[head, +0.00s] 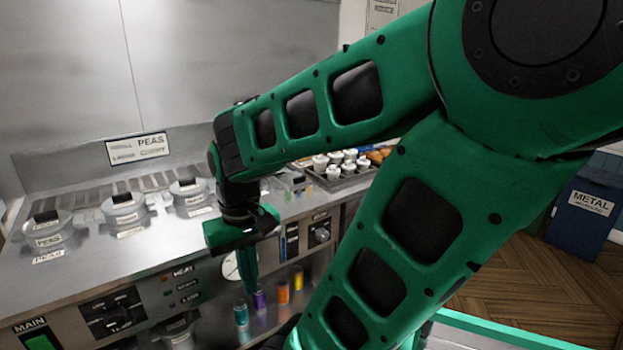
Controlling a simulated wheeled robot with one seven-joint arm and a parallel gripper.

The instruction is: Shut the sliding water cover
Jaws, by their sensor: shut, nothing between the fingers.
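My gripper (250,284) points down in front of the range's front panel, left of the picture's middle. Its fingers are together with nothing between them. I cannot make out a sliding cover marked water. The steel range front (205,285) carries small labels and controls left of the gripper, and their lettering is mostly too small to read. My gripper and arm hide part of the front and the worktop behind them.
Lidded pots (124,212) stand on the worktop under a PEAS sign (138,148). A tray of white cups (335,183) is at the back. Several coloured cylinders, one orange (284,292), stand low behind the gripper. A blue METAL bin (585,222) is at right.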

